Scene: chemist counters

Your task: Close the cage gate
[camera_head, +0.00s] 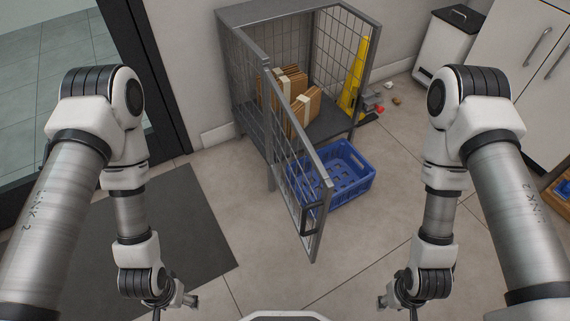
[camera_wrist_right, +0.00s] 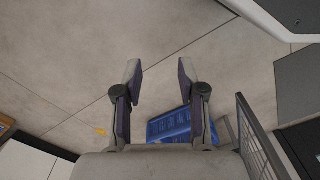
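The grey metal cage (camera_head: 333,112) stands against the back wall, with mesh sides and brown packages (camera_head: 291,90) on its floor. Its mesh gate (camera_head: 297,167) is hinged on the left and stands wide open, swung out toward me. A dark handle (camera_head: 308,218) is near the gate's free edge. The gate also shows at the right of the right wrist view (camera_wrist_right: 262,140). My left gripper (camera_head: 191,300) is low, left of the gate and apart from it; its fingers are too small to read. My right gripper (camera_wrist_right: 160,72) is open and empty, right of the gate in the head view (camera_head: 383,302).
A blue crate (camera_head: 352,190) sits on the floor right of the gate, in front of the cage. A dark mat (camera_head: 150,235) is at left. Open floor lies in front.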

